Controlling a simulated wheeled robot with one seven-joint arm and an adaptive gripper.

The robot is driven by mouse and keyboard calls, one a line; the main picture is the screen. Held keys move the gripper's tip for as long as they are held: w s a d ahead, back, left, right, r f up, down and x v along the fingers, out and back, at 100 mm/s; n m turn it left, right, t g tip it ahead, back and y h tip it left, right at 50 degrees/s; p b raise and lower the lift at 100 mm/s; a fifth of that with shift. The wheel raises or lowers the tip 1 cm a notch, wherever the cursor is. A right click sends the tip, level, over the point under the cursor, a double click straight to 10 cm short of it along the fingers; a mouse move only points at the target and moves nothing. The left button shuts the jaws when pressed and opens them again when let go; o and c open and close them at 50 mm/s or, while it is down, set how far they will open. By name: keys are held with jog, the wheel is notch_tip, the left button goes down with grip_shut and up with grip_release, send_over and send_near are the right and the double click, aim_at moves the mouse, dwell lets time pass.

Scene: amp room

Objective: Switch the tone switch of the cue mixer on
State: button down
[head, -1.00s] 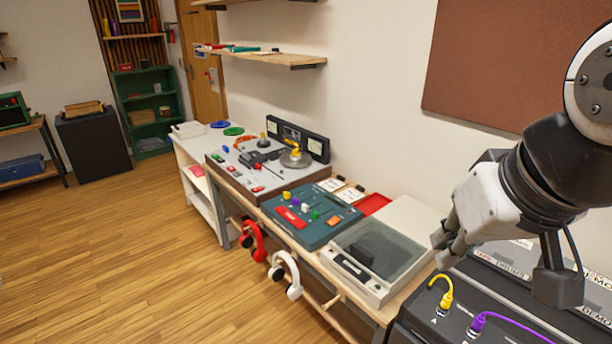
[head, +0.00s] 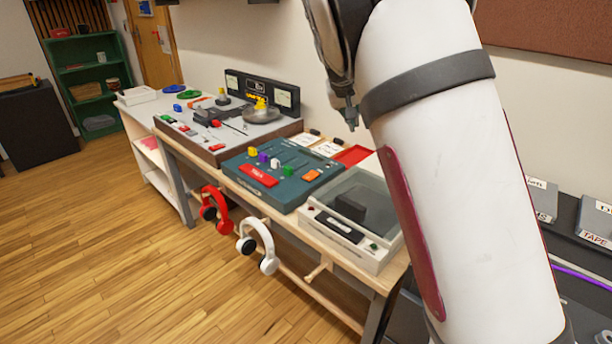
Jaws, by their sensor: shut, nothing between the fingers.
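The cue mixer appears to be the teal panel (head: 240,167) on the bench, with several coloured knobs along slots. It has a wide red switch (head: 258,176) with small white lettering at its front left and an orange switch (head: 312,175) at its right. I cannot read which one is the tone switch or how it is set. My gripper (head: 350,122) is at the top centre, partly cut off and partly behind my white arm link. Its fingers look closed, point down and hold nothing. In the picture it is above and right of the panel, apart from it.
A turntable with a clear lid (head: 352,205) stands right of the panel. A tape deck (head: 225,135) stands to its left. A red tray (head: 352,155) and white cards lie behind. Red headphones (head: 222,212) and white headphones (head: 265,240) hang at the front. Wooden floor is clear at left.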

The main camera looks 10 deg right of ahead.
jog(key=w+a+f+n+h+b, duration=0.1)
jog(key=w+a+f+h+b, duration=0.15)
jog(key=w+f, duration=0.5)
jog(key=n+t+b, duration=0.2)
jog(key=b, duration=0.1)
send_over(311, 173)
notch_tip(311, 173, down, 4)
jog(key=shift+s+a+f+t, duration=0.15)
jog(key=shift+s+a+t, duration=0.15)
jog(key=shift+a, duration=0.2)
jog(key=shift+f+h, duration=0.1)
jog(key=shift+h, duration=0.15)
jog(key=shift+w+d+f+b, duration=0.15)
jog(key=shift+f+b, duration=0.55)
jog(key=shift+f, duration=0.75)
jog(key=shift+w+d+f+b, duration=0.15)
jog(key=shift+f+b, duration=0.6)
jog(key=shift+f, duration=0.65)
jog(key=shift+d+f+b, duration=0.15)
jog(key=shift+f+b, duration=0.55)
jog(key=shift+f, duration=0.75)
jog(key=shift+f+b, duration=0.3)
jog(key=shift+f, duration=0.1)
jog(key=shift+d+f, duration=0.1)
jog(key=shift+f, duration=0.25)
jog(key=shift+r, duration=0.15)
